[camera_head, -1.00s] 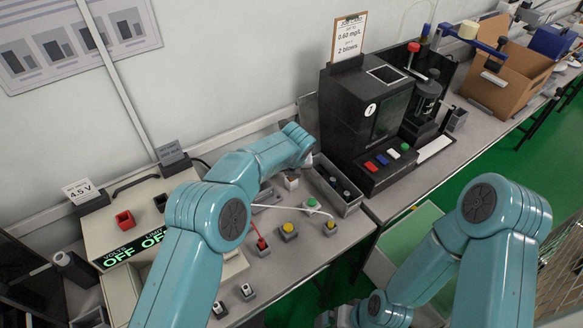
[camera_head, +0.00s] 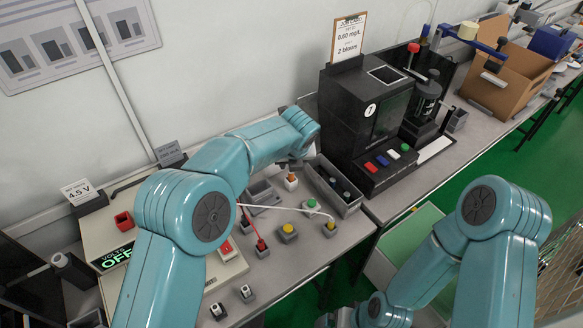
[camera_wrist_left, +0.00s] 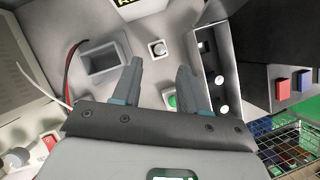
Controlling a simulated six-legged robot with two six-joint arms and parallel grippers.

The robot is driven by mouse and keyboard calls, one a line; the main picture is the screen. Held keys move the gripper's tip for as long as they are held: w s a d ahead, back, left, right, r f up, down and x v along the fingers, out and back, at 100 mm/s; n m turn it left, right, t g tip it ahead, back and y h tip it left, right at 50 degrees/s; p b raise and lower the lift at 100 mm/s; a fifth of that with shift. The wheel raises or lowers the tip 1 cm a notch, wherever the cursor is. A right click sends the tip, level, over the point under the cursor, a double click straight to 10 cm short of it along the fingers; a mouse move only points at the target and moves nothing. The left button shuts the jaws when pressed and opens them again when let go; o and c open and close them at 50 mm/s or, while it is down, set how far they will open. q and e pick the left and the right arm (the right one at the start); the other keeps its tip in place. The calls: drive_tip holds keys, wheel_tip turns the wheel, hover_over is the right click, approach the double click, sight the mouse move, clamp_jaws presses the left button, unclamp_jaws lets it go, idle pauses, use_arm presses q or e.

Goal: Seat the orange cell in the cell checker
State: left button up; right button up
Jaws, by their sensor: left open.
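A small block with an orange top (camera_head: 291,178), which looks like the orange cell in its holder, stands on the bench left of the long grey tray. A small block with a pale round top (camera_wrist_left: 157,48) shows just beyond my fingertips in the wrist view; its orange does not show there. My left gripper (camera_wrist_left: 160,66) is open, with nothing seen between its fingers, above the bench. In the head view its fingers are mostly hidden behind the wrist. A grey box with a rectangular well (camera_head: 262,194) sits to the left; I cannot tell whether it is the cell checker.
The grey tray (camera_head: 350,208) holds several small dark items. A black instrument (camera_head: 345,110) with coloured buttons stands behind it. Yellow-topped blocks (camera_head: 288,231) (camera_head: 330,227) and red and white leads lie in front. The beige supply (camera_head: 95,232) is at left.

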use_arm(q)
drive_tip(key=v, duration=0.5)
idle(0.3)
